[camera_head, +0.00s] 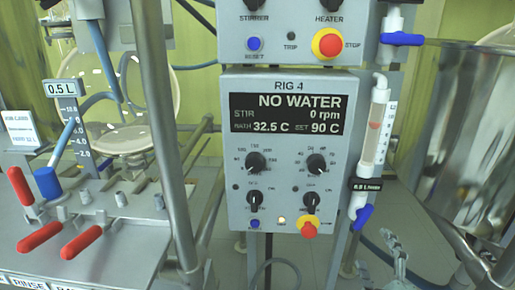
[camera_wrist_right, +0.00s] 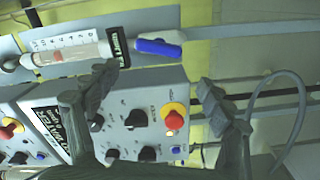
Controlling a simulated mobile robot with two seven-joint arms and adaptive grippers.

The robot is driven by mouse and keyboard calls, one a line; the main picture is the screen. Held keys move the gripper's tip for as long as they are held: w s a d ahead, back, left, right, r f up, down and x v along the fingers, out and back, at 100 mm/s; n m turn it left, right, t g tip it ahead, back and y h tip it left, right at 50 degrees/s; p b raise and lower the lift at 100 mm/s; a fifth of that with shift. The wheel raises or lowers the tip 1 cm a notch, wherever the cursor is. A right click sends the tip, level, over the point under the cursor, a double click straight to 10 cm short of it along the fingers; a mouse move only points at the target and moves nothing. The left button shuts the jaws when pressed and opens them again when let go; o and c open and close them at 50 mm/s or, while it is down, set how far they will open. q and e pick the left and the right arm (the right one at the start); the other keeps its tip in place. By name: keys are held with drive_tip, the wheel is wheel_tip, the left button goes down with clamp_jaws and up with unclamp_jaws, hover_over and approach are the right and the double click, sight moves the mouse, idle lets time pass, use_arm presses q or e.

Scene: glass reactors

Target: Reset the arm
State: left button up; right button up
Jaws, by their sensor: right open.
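My right gripper (camera_head: 397,268) shows small at the lower right of the head view, below and to the right of the rig 4 control box (camera_head: 236,180). In the right wrist view its two fingers stand apart, and the gripper (camera_wrist_right: 158,85) is open with nothing between the fingertips. Beyond the fingers, the box's knobs, the red stop button on a yellow collar (camera_wrist_right: 174,118) and the blue valve handle (camera_wrist_right: 158,47) show. My left gripper is in neither view.
The display (camera_head: 288,114) reads NO WATER, 0 rpm. A flow tube (camera_head: 375,125) with a blue-handled valve (camera_head: 362,216) runs down the box's right side. A steel vessel (camera_head: 470,130) stands at right. A bench with red-handled valves (camera_head: 82,241) and a metal post (camera_head: 160,110) stand left.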

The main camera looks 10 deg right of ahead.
drive_tip(key=s+f+m+g, duration=0.3)
drive_tip(key=f+m+g, duration=0.1)
drive_tip(key=f, duration=0.4)
drive_tip(key=s+f+m+g, duration=0.3)
drive_tip(key=f+m+g, duration=0.1)
drive_tip(key=f, duration=0.5)
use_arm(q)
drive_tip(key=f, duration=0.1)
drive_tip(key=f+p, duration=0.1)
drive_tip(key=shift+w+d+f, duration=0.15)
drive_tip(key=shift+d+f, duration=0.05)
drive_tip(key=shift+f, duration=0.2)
use_arm(e)
drive_tip(key=s+a+f+m+g+y, duration=0.1)
drive_tip(key=s+a+f+g+y, duration=0.2)
drive_tip(key=s+a+f+g, duration=0.3)
drive_tip(key=s+f, duration=0.2)
drive_tip(key=s, duration=0.1)
drive_tip(key=shift+s+a+f+m, duration=0.2)
drive_tip(key=shift+s+a+m, duration=0.1)
drive_tip(key=shift+s+m, duration=0.1)
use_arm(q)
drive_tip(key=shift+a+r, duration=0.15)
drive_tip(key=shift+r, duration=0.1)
use_arm(e)
drive_tip(key=shift+w, duration=0.1)
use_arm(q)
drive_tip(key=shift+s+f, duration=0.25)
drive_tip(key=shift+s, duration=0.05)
